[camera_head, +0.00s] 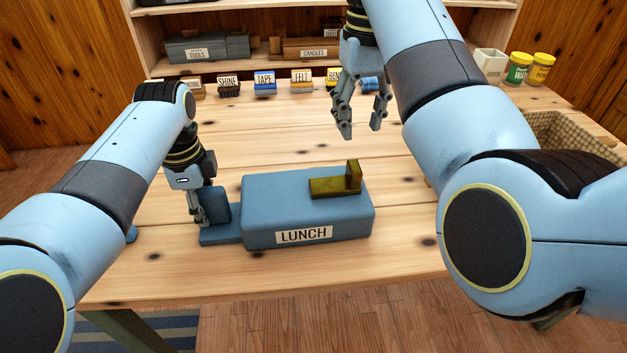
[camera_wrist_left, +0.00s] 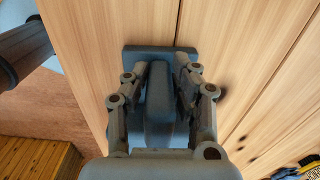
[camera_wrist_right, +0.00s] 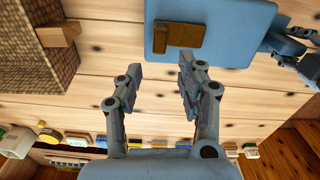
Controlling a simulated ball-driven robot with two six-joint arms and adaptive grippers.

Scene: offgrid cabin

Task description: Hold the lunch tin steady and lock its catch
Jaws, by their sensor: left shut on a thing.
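The blue lunch tin (camera_head: 270,205) lies on the wooden table with its LUNCH label facing the front. Its brass catch (camera_head: 335,186) sits on the top at the right, with one upright end; it also shows in the right wrist view (camera_wrist_right: 180,37). A blue upright handle (camera_head: 215,205) stands on a low plate at the tin's left. My left gripper (camera_head: 197,218) is shut on this handle, which shows between its fingers in the left wrist view (camera_wrist_left: 158,88). My right gripper (camera_head: 361,132) is open and empty, above the table behind the catch.
Several small labelled boxes (camera_head: 265,84) stand in a row at the table's back. A toolbox (camera_head: 207,47) and a candles box (camera_head: 305,48) are on the shelf behind. Jars (camera_head: 518,68) and a woven basket (camera_head: 565,135) are at the right.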

